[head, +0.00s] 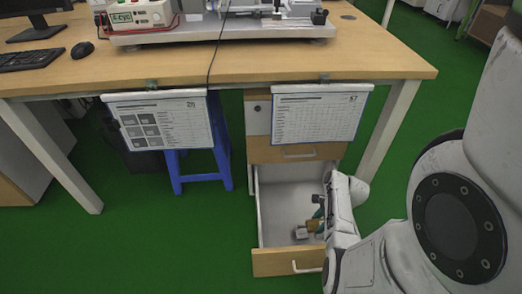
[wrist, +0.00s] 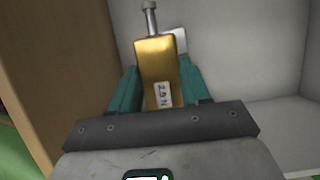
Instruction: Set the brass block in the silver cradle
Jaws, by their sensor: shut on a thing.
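The brass block (wrist: 156,62) is between the two teal fingers of my gripper (wrist: 157,88) in the wrist view. It bears a small white label and a silver pin stands out from its far end. In the head view the brass block (head: 311,226) shows small at my gripper (head: 318,217), inside the open drawer (head: 273,262). The fingers are shut on its sides. I cannot tell whether the block touches the drawer floor. I cannot make out the silver cradle for certain; silver test equipment (head: 220,30) stands on the table.
The wooden table (head: 270,66) stands above the drawer. Two hanging sheets (head: 160,120) clip to its front edge, one over the drawer unit. A monitor (head: 35,12), keyboard, mouse and red-and-white device (head: 137,14) are at the left. A blue stool (head: 200,180) stands below.

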